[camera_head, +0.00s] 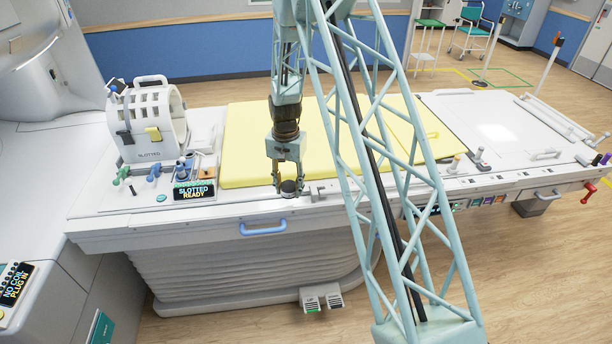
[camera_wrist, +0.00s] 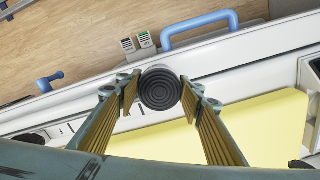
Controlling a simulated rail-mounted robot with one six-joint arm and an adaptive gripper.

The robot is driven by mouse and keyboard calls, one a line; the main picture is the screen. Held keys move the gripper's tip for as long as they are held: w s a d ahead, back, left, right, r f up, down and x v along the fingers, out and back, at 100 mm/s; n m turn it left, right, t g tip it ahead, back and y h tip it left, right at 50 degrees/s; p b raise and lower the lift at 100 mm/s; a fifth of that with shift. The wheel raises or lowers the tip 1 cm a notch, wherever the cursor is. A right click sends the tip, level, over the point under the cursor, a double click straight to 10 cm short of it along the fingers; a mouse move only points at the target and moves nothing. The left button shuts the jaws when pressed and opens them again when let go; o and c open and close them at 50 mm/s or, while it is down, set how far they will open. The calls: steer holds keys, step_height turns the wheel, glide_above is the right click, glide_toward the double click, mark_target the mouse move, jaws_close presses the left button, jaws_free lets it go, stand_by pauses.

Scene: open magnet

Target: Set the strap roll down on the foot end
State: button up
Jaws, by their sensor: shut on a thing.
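The strap roll (camera_head: 290,188) is a small dark cylinder. In the wrist view its round face (camera_wrist: 160,89) shows dark concentric rings between my two fingertips. My gripper (camera_head: 288,177) points down and is shut on the roll, over the near edge of the patient table beside the yellow pad (camera_head: 247,148). I cannot tell whether the roll touches the table. The white right-hand end of the table (camera_head: 467,115), away from the magnet, seems to be the foot end. It has a bright panel on it.
A white slotted coil (camera_head: 150,128) stands on the left of the table, with small coloured items and a "SLOTTED READY" display (camera_head: 194,190) in front. Rails and small fittings line the right end (camera_head: 545,154). A blue handle (camera_head: 263,229) is on the near side.

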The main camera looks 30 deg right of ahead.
steer(key=s+a+f+n+b, duration=0.2)
steer(key=s+a+f+n, duration=0.25)
steer(key=a, duration=0.35)
steer(key=s+a+f+n+b, duration=0.25)
steer(key=a+f, duration=0.25)
steer(key=a, duration=0.3)
steer(key=s+a+f+n+b, duration=0.1)
steer(key=s+f+b, duration=0.1)
steer(key=f, duration=0.4)
steer(key=s+a+f+n+b, duration=0.1)
steer(key=s+f+b, duration=0.1)
steer(key=f+b, duration=0.2)
steer(key=shift+s+a+f+b, duration=0.15)
steer(key=shift+a+f+b, duration=0.15)
steer(key=shift+f, duration=1.45)
steer(key=shift+d, duration=0.1)
